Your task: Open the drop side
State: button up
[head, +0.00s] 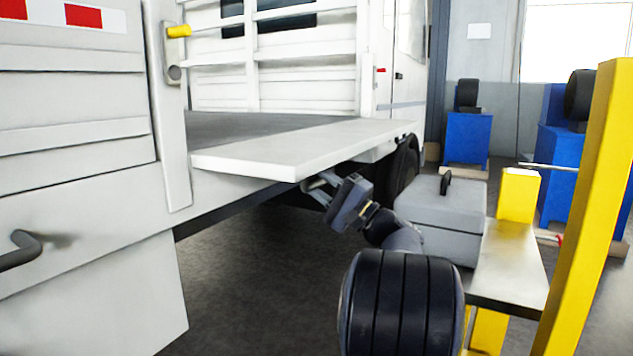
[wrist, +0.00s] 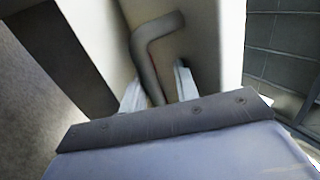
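The white drop side (head: 300,148) stands out about level from the truck bed, hinged along the bed's edge. My gripper (head: 318,187) is below its outer edge, near the near corner. In the wrist view, a grey bent handle (wrist: 147,55) sits on the panel's pale face. My gripper's fingers (wrist: 160,90) stand on either side of the handle's lower part, with gaps showing, so it looks open around the handle rather than shut on it. A yellow-tipped latch (head: 178,31) is on the white post (head: 172,110) at the left.
A grey case (head: 440,215) and a metal-topped yellow stand (head: 510,262) are right of my arm. A yellow post (head: 590,200) rises at the right. Blue blocks (head: 467,140) with black wheels stand behind. Another grey handle (head: 22,250) juts from the truck at the left. The floor (head: 270,270) below the panel is clear.

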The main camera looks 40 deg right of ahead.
jog(key=p+v, duration=0.2)
jog(key=v, duration=0.8)
jog(key=shift+s+f, duration=0.2)
jog(key=shift+s, duration=0.15)
jog(key=shift+d, duration=0.1)
jog(key=b+x, duration=0.2)
jog(key=x, duration=0.8)
